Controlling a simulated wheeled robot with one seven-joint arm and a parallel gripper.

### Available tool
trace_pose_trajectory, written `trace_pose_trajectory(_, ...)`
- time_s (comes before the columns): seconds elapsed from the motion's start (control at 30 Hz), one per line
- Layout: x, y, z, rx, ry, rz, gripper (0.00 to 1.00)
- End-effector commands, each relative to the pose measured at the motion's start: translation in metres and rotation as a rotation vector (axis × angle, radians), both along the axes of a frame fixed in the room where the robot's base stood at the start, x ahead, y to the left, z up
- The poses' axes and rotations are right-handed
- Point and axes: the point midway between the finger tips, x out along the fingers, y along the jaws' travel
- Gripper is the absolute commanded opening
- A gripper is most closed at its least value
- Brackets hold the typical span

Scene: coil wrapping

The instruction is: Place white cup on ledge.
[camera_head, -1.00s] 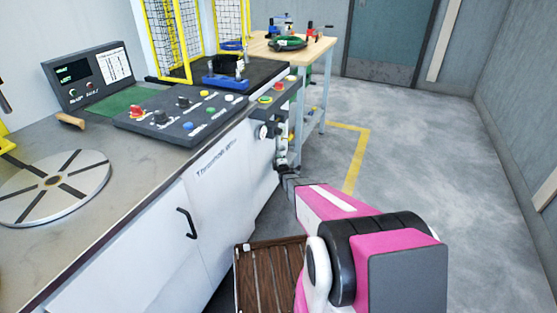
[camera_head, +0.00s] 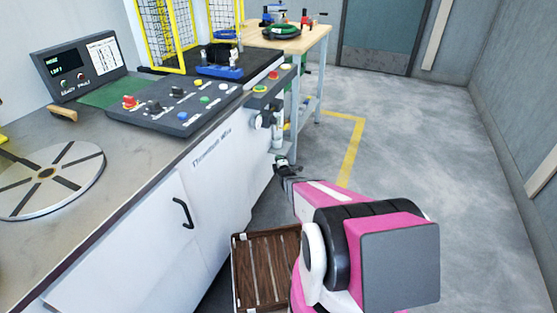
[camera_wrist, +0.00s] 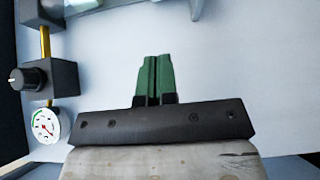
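My gripper shows in the wrist view (camera_wrist: 153,60) with its two green fingers side by side, only a thin dark line between them. Nothing shows between the fingers. A plain pale surface fills the view beyond them. In the head view my gripper's end (camera_head: 281,164) is small and dark, beside the white cabinet's right end and below the gauge and fittings. I cannot make out a white cup in either view. I cannot tell which surface is the ledge.
The white cabinet (camera_head: 215,190) carries a control panel (camera_head: 175,108) and a round slotted plate (camera_head: 45,180). A gauge (camera_wrist: 45,124) and a black knob (camera_wrist: 30,78) are at left in the wrist view. A brown slatted crate (camera_head: 262,272) is low beside my arm. Floor at right is clear.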

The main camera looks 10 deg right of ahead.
Motion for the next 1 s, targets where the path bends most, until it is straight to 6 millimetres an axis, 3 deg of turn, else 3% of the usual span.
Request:
trace_pose_trajectory(0.27, -0.011, -0.001, 0.02, 0.134, 0.151, -0.045, 0.0)
trace_pose_trajectory(0.47, -0.043, -0.003, 0.048, 0.384, 0.419, -0.171, 0.0)
trace_pose_trajectory(0.67, -0.1, 0.0, 0.08, 0.669, 0.707, -0.385, 0.0)
trace_pose_trajectory(1.0, -0.237, 0.016, 0.143, 1.058, 1.106, -0.905, 0.0)
